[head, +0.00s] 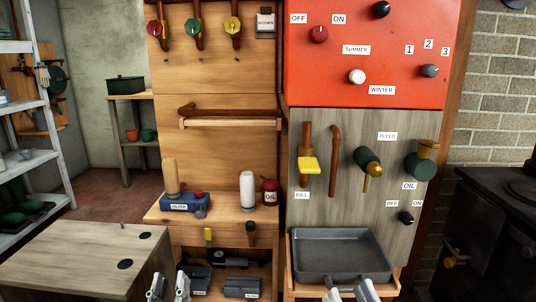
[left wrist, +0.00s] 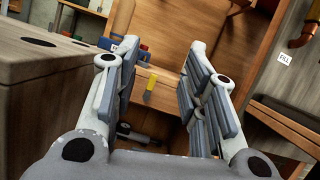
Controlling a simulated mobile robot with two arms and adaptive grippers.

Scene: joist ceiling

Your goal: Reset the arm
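My left gripper (head: 169,287) shows at the bottom of the head view, between the wooden cabinet and the lower shelf. In the left wrist view its two fingers (left wrist: 158,85) stand wide apart with nothing between them. My right gripper (head: 351,292) shows at the bottom of the head view in front of the grey tray. Its two fingertips are apart and nothing shows between them; the rest of it is cut off by the frame edge.
A wooden cabinet (head: 80,262) stands at left. A grey tray (head: 340,258) sits below a panel with a yellow-handled fill valve (head: 308,165). A shelf holds a blue filter box (head: 184,203), a white cylinder (head: 247,190) and a red oil can (head: 270,192). A dark stove (head: 490,230) stands right.

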